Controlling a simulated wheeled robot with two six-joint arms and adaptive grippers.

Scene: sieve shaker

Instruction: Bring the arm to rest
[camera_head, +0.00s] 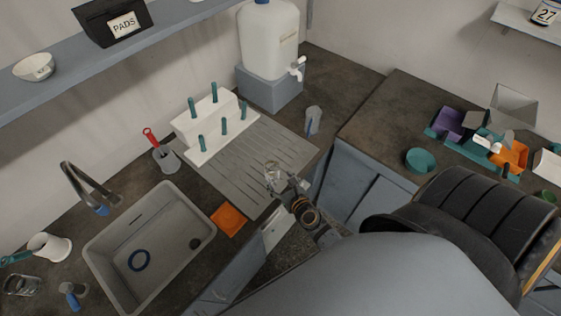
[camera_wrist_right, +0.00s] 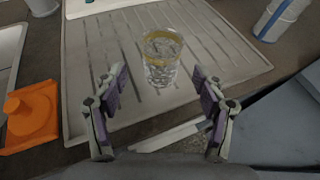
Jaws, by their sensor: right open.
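My right gripper (camera_head: 288,188) is over the front part of the grey ridged drainboard (camera_head: 222,172). In the right wrist view its two purple-padded fingers (camera_wrist_right: 160,110) are spread wide with nothing between the pads. A clear glass (camera_wrist_right: 162,58) with a yellowish rim stands on the drainboard just beyond the fingertips, apart from them. In the head view the glass (camera_head: 272,170) shows at the gripper's tip. My right arm reaches in from the lower right. My left gripper is not in either view.
A sink (camera_head: 108,248) with a blue ring (camera_head: 140,260) lies left. An orange item (camera_head: 229,219) is between sink and drainboard. A white peg rack (camera_head: 190,152) and a water container (camera_head: 269,40) stand behind. A cup (camera_head: 313,120) stands right; a sieve shaker's side counter (camera_head: 375,125) is partly clear.

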